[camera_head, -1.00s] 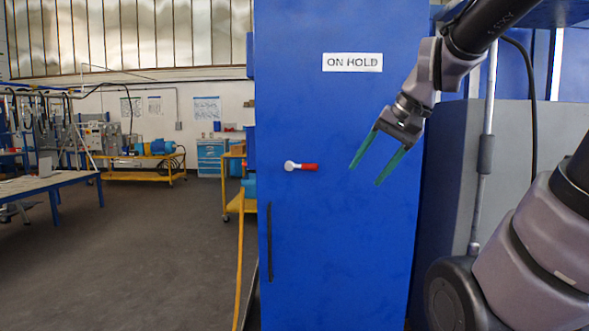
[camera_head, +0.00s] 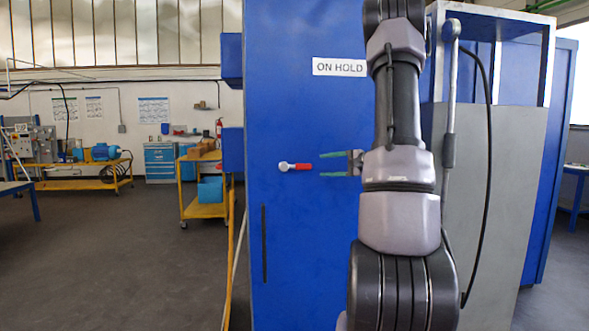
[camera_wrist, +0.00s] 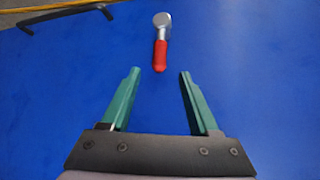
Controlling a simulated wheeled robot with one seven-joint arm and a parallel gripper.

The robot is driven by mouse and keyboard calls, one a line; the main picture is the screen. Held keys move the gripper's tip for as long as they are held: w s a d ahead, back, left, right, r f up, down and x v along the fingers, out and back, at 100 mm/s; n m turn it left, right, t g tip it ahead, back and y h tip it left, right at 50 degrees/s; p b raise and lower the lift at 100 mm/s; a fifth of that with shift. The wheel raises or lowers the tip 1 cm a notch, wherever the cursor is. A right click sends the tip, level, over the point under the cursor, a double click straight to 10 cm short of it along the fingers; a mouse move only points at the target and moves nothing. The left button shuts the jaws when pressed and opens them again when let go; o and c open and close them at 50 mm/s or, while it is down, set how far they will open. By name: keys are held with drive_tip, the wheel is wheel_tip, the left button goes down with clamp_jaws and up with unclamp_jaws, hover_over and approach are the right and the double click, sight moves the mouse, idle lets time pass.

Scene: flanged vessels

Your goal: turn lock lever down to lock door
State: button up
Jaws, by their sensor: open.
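The lock lever (camera_head: 296,167) has a silver hub and a red grip. It sits on the blue door (camera_head: 290,220) and points horizontally to the right in the head view. My gripper (camera_head: 318,164) is open, with its two green fingers pointing left at the red end, one above and one below its level. In the wrist view the lever (camera_wrist: 160,45) lies beyond the fingertips, centred between them. The red tip is just ahead of my gripper (camera_wrist: 158,75), with nothing between the fingers.
A long dark door handle (camera_head: 264,244) is mounted below the lever; it also shows in the wrist view (camera_wrist: 70,10). An "ON HOLD" sign (camera_head: 338,67) is above. A yellow cart (camera_head: 205,209) stands left of the door. A grey cabinet (camera_head: 505,190) stands to the right.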

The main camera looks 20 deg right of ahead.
sight(307, 167)
drive_tip(key=x, duration=1)
drive_tip(key=shift+a, duration=0.15)
drive_tip(key=shift+s, duration=0.1)
clamp_jaws()
idle(0.9)
